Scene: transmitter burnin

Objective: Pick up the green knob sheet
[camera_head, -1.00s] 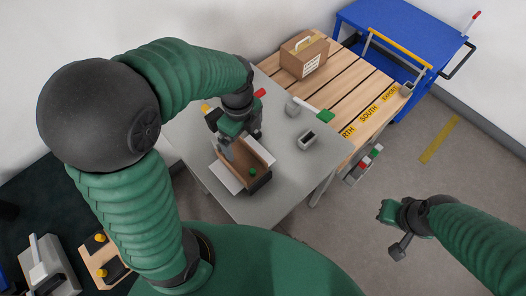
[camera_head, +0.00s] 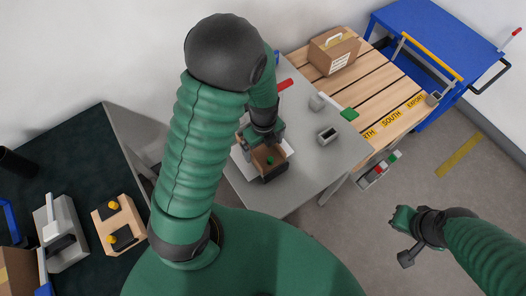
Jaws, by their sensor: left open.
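A small green knob (camera_head: 270,160) shows inside an open brown box (camera_head: 266,172) with white flaps on the grey table. The sheet under the knob is too small and too covered to make out. My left gripper (camera_head: 262,143) is open and points down over the back of the box, close to the knob. I cannot tell whether its fingers touch the box. My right gripper (camera_head: 404,238) hangs over the floor at the right, away from the table. Its jaw state is unclear.
A slatted wooden table (camera_head: 365,85) carries a cardboard box (camera_head: 334,52). A dark bench (camera_head: 75,150) at left holds a wooden block with yellow knobs (camera_head: 118,225).

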